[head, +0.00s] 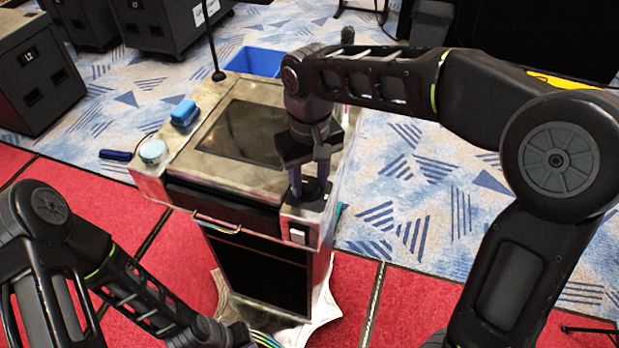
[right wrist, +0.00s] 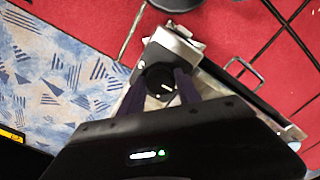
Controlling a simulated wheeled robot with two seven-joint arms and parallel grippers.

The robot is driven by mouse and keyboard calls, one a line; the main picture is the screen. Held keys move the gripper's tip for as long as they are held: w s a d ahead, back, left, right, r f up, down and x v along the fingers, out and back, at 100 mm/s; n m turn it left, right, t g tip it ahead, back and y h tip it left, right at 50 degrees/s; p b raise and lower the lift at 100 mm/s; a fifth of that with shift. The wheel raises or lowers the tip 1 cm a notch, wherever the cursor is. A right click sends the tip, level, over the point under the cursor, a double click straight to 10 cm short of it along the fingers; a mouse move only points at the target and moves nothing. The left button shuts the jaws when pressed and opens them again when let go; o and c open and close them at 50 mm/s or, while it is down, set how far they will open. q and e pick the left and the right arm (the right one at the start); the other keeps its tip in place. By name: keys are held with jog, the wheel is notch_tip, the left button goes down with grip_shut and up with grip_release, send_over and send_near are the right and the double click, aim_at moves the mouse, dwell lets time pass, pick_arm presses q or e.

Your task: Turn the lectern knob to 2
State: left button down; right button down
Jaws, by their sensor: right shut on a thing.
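The lectern (head: 187,160) stands in the middle of the head view, with a dark inset screen (head: 245,132) in its worn pale top. The lectern knob (right wrist: 153,76) is black and round with a white pointer line, and sits at the lectern's near right corner. In the right wrist view the pointer slants toward the lower right. No numbers are readable. My right gripper (head: 311,187) points down over that corner and is shut on the knob, its purple fingers (right wrist: 160,86) on either side. My left arm (head: 130,285) is low at the left; its gripper is out of view.
A blue case (head: 184,112) and a pale blue round thing (head: 152,151) lie at the lectern's left edge. A gooseneck microphone (head: 211,40) rises at the back. A rocker switch (head: 298,235) is on the front below the knob. A blue bin (head: 254,62) stands behind.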

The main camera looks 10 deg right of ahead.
jog(key=shift+m, duration=0.4)
jog(key=m+b, duration=0.1)
jog(key=m, duration=0.4)
jog(key=m+b, duration=0.1)
jog(key=m, duration=0.5)
jog(key=m+b, duration=0.1)
jog(key=m, duration=0.5)
jog(key=shift+m, duration=0.4)
jog(key=m, duration=0.5)
jog(key=shift+r, duration=0.1)
jog(key=c, duration=0.9)
grip_release()
jog(key=shift+o, duration=0.2)
